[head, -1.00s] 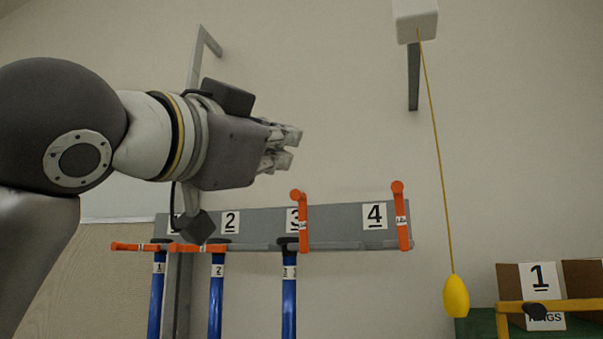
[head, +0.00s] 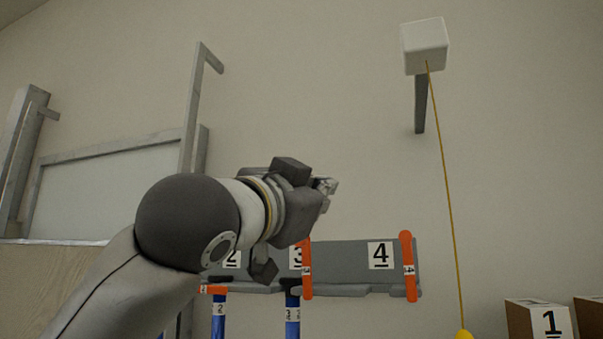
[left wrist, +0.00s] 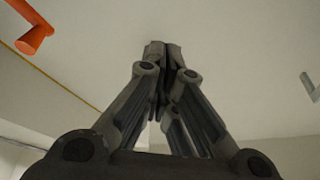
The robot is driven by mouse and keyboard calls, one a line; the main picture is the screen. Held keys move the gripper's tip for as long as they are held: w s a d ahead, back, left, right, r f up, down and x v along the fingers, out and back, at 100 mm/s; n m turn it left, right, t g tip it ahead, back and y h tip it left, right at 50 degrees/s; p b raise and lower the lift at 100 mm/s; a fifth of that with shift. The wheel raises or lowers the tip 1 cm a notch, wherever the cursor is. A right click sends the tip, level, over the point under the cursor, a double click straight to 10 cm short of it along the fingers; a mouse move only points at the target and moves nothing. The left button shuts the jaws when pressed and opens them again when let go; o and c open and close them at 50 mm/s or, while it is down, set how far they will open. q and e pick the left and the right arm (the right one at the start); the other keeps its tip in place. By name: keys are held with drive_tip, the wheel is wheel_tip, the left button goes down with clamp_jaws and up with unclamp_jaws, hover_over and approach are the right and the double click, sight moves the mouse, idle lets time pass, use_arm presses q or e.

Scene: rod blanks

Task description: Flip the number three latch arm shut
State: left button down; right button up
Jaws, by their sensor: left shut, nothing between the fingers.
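The number three latch arm (head: 307,275) is orange and stands upright at the right of the "3" label on the grey rack (head: 340,262). A blue rod (head: 292,318) hangs below that label. My left gripper (head: 328,189) is shut and empty, above the number three latch arm and slightly to its right, with a visible gap between them in the picture. The left wrist view shows its fingers (left wrist: 162,50) together. An orange arm end (left wrist: 34,38) shows at that view's upper left; I cannot tell which latch it is. My right gripper is not in view.
The number four latch arm (head: 408,266) stands upright to the right. The number two latch arm (head: 214,290) lies level, partly hidden by my arm. A yellow cord (head: 446,190) hangs from a white box (head: 425,46). A numbered brown box (head: 538,320) is at lower right.

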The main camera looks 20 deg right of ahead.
sight(303, 268)
use_arm(q)
drive_tip(key=f, duration=0.1)
drive_tip(key=w+a+f, duration=0.1)
drive_tip(key=f+p, duration=0.1)
drive_tip(key=shift+w+a+f, duration=0.2)
drive_tip(key=shift+a, duration=0.2)
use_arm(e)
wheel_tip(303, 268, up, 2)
use_arm(q)
drive_tip(key=shift+s+d, duration=0.1)
drive_tip(key=shift+d, duration=0.05)
